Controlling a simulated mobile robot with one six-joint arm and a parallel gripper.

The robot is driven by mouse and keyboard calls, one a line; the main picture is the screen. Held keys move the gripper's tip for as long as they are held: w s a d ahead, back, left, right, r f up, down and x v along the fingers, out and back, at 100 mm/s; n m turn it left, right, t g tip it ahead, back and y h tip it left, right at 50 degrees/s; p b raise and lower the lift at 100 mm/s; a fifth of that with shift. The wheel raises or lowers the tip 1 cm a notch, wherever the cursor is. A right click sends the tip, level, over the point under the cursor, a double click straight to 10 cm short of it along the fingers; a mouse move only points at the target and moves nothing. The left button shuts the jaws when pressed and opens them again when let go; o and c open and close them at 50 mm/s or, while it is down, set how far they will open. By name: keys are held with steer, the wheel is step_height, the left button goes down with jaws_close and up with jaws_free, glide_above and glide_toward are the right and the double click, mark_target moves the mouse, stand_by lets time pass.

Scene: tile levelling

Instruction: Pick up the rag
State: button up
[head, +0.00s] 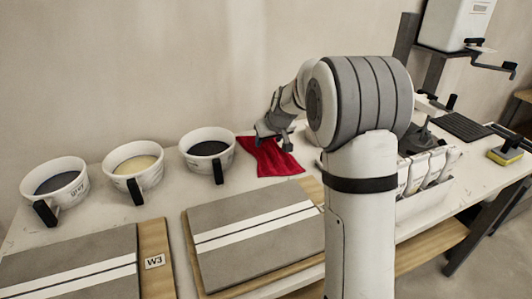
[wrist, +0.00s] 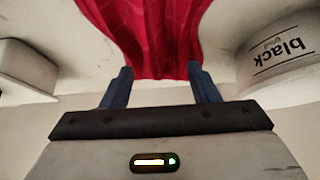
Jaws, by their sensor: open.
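The red rag (head: 270,157) lies crumpled on the white table, right of the cup with dark grout, in the head view. In the wrist view the rag (wrist: 145,35) fills the top middle, with folds running towards my gripper. My gripper (head: 273,138) is over the rag's upper part in the head view and hides some of it. In the wrist view my gripper (wrist: 160,82) has its two blue-grey fingers apart, with the rag's edge reaching between or just beyond them. I cannot tell whether the fingers touch the cloth.
The black grout cup (head: 208,152) stands close left of the rag; it also shows at right in the wrist view (wrist: 285,60). Two more cups (head: 136,170) (head: 55,185) stand further left. A tile board (head: 250,232) lies in front. White packets (head: 425,170) stand at right.

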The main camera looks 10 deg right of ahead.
mark_target(267, 142)
steer(key=x, duration=0.2)
steer(key=shift+w+f, duration=0.15)
steer(key=shift+f, duration=0.05)
steer(key=shift+c, duration=0.4)
jaws_close()
steer(key=shift+r, duration=0.1)
step_height(267, 142, up, 10)
steer(key=shift+f+p, duration=0.1)
steer(key=shift+p, duration=0.85)
steer(key=shift+a, duration=0.1)
